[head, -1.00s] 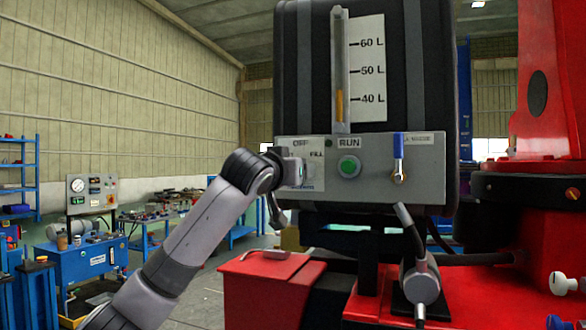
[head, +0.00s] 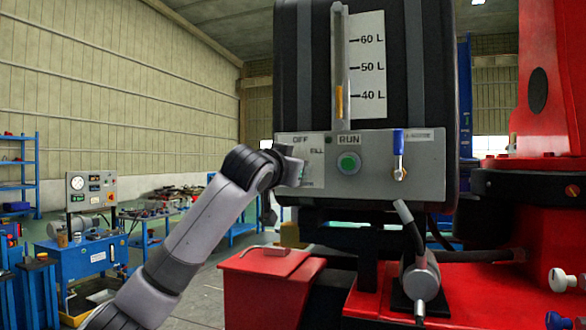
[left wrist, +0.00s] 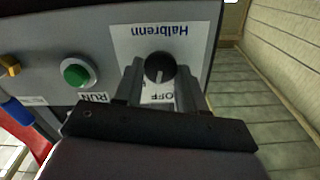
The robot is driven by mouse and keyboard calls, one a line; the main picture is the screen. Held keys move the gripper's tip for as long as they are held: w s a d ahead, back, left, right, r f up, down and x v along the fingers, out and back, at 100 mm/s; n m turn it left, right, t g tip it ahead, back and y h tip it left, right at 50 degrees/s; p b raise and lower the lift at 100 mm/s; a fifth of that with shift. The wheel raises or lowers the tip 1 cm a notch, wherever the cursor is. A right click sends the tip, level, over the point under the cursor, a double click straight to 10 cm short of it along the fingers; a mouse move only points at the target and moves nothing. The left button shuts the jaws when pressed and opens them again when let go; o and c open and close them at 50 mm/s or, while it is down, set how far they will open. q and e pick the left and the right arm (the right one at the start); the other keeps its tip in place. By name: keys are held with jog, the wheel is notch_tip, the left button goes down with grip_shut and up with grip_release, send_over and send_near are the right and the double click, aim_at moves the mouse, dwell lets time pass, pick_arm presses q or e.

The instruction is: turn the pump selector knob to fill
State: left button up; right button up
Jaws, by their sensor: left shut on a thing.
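The pump selector knob (left wrist: 160,66) is black and round with a pale pointer line. It sits on a white label plate on the grey panel (head: 425,178). In the left wrist view, which shows the panel upside down, the pointer line is toward the OFF lettering (left wrist: 162,97). My left gripper (left wrist: 158,82) has one finger on each side of the knob and is shut on it. In the head view my left gripper (head: 296,170) hides the knob; the OFF (head: 300,139) and FILL (head: 317,151) words show above it. My right gripper is not in view.
A green RUN button (head: 348,163) and a blue-handled lever (head: 398,145) are on the panel to the right. A black tank (head: 300,60) with a level gauge rises above. A red box (head: 265,285) and a grey joystick-like part (head: 420,275) stand below.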

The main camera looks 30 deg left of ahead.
pick_arm(q)
jog(key=m, duration=0.6)
jog(key=shift+d, duration=0.1)
jog(key=shift+m, duration=0.4)
jog(key=o, duration=1)
jog(key=b+v, duration=0.2)
jog(key=v, duration=0.5)
jog(key=shift+b, duration=0.3)
